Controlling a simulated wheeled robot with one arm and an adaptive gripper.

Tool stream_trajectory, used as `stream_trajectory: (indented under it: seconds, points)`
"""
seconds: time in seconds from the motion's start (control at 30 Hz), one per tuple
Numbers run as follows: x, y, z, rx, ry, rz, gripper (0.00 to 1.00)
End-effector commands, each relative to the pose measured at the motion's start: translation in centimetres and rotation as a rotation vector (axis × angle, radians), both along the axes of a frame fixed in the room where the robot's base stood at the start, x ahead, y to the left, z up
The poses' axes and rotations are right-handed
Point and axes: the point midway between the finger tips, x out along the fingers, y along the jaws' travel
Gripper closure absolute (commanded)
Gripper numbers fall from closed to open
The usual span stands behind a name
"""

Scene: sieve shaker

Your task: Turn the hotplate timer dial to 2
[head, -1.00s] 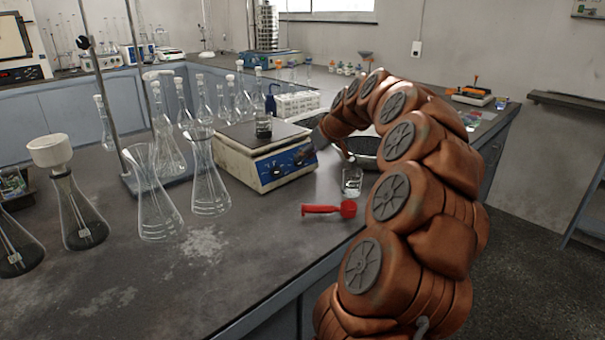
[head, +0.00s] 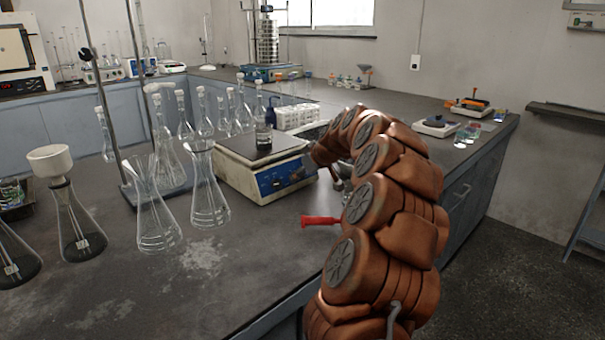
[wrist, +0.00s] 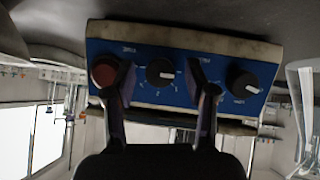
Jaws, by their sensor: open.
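The hotplate (head: 228,172) stands on the bench with its blue panel (head: 275,184) facing front. In the wrist view its panel shows a red round control (wrist: 103,72), a black middle dial (wrist: 159,71) and another black dial (wrist: 243,84). The middle dial's white mark points right in that picture. Panel lettering is too small to read, so I cannot tell which dial is the timer. My gripper (wrist: 162,76) is open, one finger on each side of the middle dial, with gaps visible. In the head view my gripper (head: 312,170) is at the panel's right side, partly hiding it.
A small dark-filled beaker (head: 264,139) stands on the hotplate top. Glass flasks (head: 208,195) stand close to its left. A red-handled tool (head: 320,220) lies in front, beside my arm. A white rack (head: 297,116) stands behind.

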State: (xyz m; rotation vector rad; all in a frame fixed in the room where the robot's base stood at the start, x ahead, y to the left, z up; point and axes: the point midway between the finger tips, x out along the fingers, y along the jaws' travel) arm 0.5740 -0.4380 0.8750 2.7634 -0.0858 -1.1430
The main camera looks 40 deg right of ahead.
Motion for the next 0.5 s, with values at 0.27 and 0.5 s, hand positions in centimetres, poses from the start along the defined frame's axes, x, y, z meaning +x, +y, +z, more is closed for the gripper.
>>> stream_trajectory:
  seconds: [0.27,0.5]
  points:
    - [-0.03,0.03,0.02,0.001,0.000,0.001,0.61]
    - [-0.04,0.04,0.02,0.001,0.001,0.001,0.86]
